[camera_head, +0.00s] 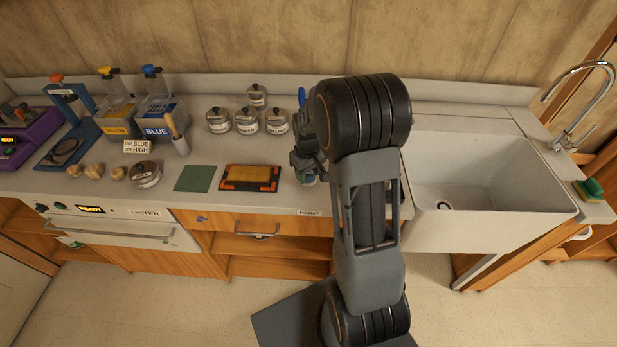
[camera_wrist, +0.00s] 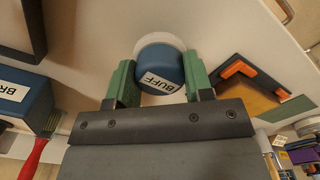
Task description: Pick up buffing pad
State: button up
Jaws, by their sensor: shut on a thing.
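The buffing pad (camera_wrist: 160,72) has a round blue body with a white "BUFF" label and a pale, whitish disc at its far side. In the wrist view it sits between the two green fingers of my gripper (camera_wrist: 161,84), which is shut on its sides. In the head view my gripper (camera_head: 306,160) is low over the counter, left of the sink, and my arm hides much of it. I cannot tell whether the pad touches the counter.
A black and orange tray with a yellow sheet (camera_head: 250,178) and a green mat (camera_head: 195,178) lie to the left. Several lidded jars (camera_head: 247,121) stand behind. The sink (camera_head: 480,170) is right. A blue block (camera_wrist: 22,97) with a partly visible label is beside the gripper.

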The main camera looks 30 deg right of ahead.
jog(key=a+r+b, duration=0.2)
jog(key=a+r, duration=0.8)
jog(key=a, duration=0.4)
jog(key=shift+s+r, duration=0.3)
jog(key=shift+s, duration=0.15)
